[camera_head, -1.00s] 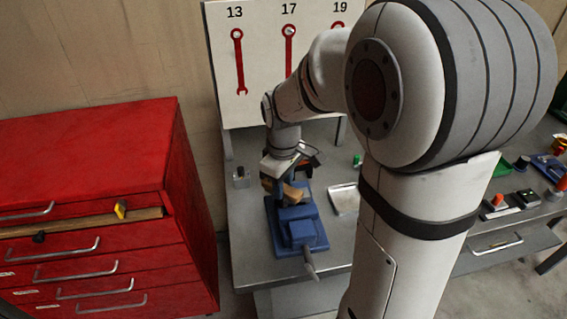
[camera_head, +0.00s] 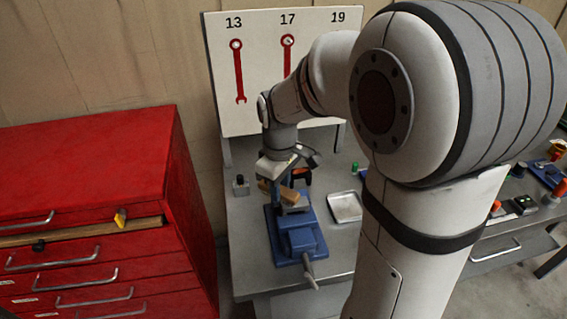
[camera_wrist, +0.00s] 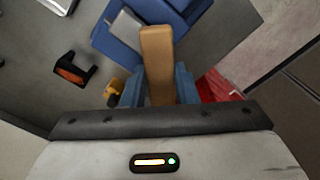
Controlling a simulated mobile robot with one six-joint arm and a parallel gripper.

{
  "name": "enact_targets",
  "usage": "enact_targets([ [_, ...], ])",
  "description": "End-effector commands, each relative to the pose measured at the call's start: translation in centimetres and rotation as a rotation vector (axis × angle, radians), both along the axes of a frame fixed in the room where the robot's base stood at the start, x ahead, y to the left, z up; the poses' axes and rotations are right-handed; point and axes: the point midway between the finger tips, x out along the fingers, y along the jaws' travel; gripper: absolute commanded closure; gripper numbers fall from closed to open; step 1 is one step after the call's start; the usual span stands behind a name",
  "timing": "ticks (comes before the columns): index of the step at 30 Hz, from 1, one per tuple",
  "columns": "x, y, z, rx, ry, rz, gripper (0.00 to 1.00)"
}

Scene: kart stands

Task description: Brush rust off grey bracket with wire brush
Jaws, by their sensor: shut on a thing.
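My gripper (camera_wrist: 158,88) is shut on the wire brush (camera_wrist: 157,62), between its two blue fingers. The brush shows as a long tan wooden block; its bristles are hidden from the wrist view. In the head view the brush (camera_head: 268,188) hangs under my gripper (camera_head: 276,184), above the blue vise (camera_head: 303,240). A grey piece, apparently the bracket (camera_head: 293,207), sits at the vise jaws, near the brush. A grey piece also shows beside the brush in the wrist view (camera_wrist: 126,30). I cannot tell whether brush and bracket touch, nor see rust.
A metal tray (camera_head: 345,207) lies right of the vise. A black and orange object (camera_wrist: 72,73) lies on the bench nearby. A red drawer cabinet (camera_head: 90,170) stands at the left with one drawer partly out. A wrench board (camera_head: 265,85) stands behind the bench.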

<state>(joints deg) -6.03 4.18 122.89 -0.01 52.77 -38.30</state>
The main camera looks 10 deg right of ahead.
Motion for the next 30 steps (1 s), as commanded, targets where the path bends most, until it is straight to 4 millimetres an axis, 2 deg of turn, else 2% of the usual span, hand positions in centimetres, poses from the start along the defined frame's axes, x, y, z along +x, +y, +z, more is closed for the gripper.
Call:
enact_targets([
  [3, 0.0, -0.1, 1.3, 0.0, 0.003, -0.002, 0.98],
  [18, 0.0, -0.3, 5.6, 0.0, 0.003, -0.007, 0.98],
  [30, 0.0, -0.3, 5.7, 0.0, 0.003, -0.008, 0.98],
])
